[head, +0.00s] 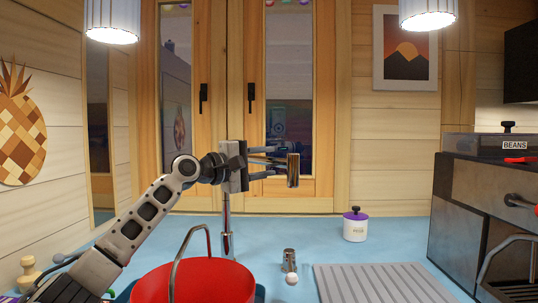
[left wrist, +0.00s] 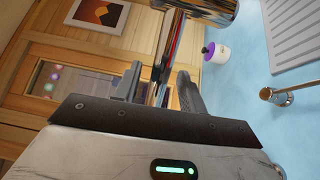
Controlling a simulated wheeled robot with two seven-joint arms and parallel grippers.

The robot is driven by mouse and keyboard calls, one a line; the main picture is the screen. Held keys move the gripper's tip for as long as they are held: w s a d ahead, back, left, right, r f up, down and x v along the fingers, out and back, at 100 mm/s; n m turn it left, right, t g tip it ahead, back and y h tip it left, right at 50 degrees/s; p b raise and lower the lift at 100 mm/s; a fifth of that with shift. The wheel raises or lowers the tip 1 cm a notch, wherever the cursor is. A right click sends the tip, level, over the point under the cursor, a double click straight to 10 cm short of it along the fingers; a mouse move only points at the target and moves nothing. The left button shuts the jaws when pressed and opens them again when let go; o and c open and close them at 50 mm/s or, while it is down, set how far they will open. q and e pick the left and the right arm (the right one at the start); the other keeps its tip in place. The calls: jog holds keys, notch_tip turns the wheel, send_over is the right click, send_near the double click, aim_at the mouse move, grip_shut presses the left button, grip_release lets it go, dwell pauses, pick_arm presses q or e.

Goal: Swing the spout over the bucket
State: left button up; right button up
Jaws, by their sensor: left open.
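The chrome spout (head: 293,170) stands out to the right from the top of an upright tap post (head: 227,238). Its end hangs right of the red bucket (head: 195,288), which sits low at the front with its grey handle raised. My left gripper (head: 272,162) is at the spout, fingers pointing right. In the left wrist view, the spout (left wrist: 168,45) passes between the two open fingers (left wrist: 158,75); I cannot tell whether either touches it. The gripper hides part of the spout and the post top. My right gripper is out of view.
A chrome lever with a white ball (head: 289,267) stands right of the bucket. Beyond are a ribbed drainboard (head: 375,284), a white jar with a purple lid (head: 355,227) and a dark appliance (head: 462,225). Lamps (head: 112,20) hang above.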

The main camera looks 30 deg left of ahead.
pick_arm(q)
jog(key=shift+w+d+r, duration=0.1)
jog(key=shift+w+d, duration=0.15)
jog(key=shift+w, duration=0.45)
grip_shut()
